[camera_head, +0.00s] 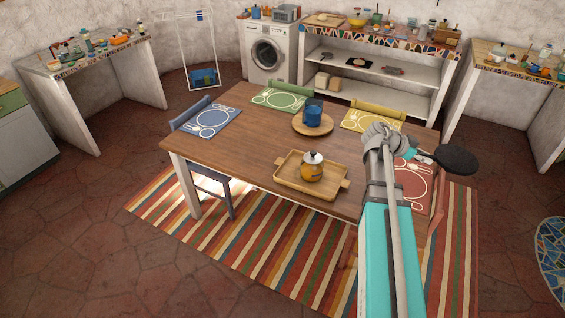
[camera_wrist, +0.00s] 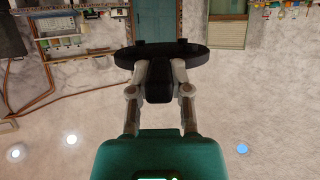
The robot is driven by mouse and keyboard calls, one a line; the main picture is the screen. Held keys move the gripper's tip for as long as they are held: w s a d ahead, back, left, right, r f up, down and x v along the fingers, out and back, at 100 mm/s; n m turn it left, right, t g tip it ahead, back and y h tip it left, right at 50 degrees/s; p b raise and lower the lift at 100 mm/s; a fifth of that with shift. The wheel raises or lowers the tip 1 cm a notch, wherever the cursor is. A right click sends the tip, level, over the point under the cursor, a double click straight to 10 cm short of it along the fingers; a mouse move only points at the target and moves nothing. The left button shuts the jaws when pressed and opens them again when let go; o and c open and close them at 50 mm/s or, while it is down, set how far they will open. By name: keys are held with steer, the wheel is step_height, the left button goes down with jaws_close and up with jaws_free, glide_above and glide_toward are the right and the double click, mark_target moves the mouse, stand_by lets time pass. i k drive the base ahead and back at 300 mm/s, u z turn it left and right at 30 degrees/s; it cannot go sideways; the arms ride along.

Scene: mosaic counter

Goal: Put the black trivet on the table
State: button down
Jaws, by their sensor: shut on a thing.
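The black trivet (camera_head: 452,160) is a dark round disc seen just past the right edge of the table in the head view. It also shows in the wrist view (camera_wrist: 205,52), nearly edge-on with a dark block at its middle. My gripper (camera_head: 417,156) is shut on it; in the wrist view the two fingers of my gripper (camera_wrist: 159,78) press on either side of that block. The trivet is held in the air. The wooden table (camera_head: 245,120) stands in the middle of the room, its right part partly hidden by my arm.
A chair (camera_head: 215,190) stands at left.

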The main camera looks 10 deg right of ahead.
mark_target(255, 162)
steer(key=u, duration=1.05)
steer(key=i, duration=1)
steer(key=u, duration=0.05)
